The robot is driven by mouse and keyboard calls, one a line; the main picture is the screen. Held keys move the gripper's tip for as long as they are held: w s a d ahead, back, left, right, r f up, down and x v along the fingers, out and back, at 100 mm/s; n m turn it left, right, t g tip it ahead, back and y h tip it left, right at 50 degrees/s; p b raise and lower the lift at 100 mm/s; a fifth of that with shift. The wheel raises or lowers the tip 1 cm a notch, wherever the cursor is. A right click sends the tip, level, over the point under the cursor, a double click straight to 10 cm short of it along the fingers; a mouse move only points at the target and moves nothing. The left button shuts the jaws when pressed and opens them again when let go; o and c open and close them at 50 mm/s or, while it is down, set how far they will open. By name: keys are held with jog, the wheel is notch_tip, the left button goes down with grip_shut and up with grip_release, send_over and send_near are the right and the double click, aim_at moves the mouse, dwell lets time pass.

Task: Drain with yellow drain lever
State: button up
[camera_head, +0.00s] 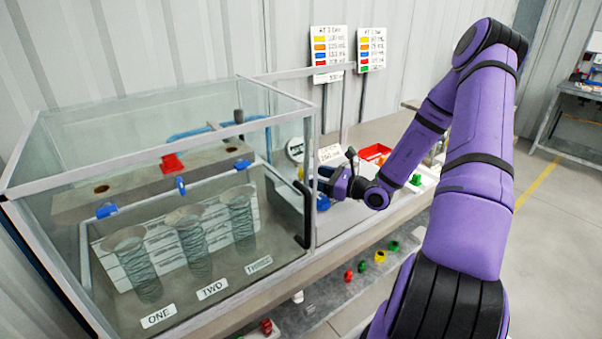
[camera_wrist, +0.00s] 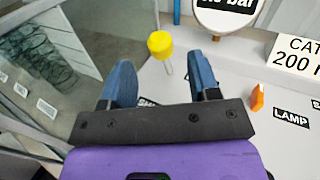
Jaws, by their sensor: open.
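The yellow drain lever is most likely the yellow knob (camera_wrist: 160,45) on a thin pale stem, seen in the wrist view beyond my fingertips and roughly between them. My gripper (camera_wrist: 165,80) is open, with its two blue fingers apart and nothing between them. In the head view my gripper (camera_head: 322,180) is at the right end of the glass tank (camera_head: 313,140), by the white panel. A small bit of yellow shows beside it there, but the knob is mostly hidden by my gripper.
A round gauge (camera_wrist: 228,12) stands just beyond the knob. An orange switch (camera_wrist: 257,98) and a LAMP label (camera_wrist: 291,117) are to the right. The tank wall is close on the left. A red bin (camera_head: 375,153) lies further along the bench.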

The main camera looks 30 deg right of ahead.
jog(key=shift+x, duration=3.05)
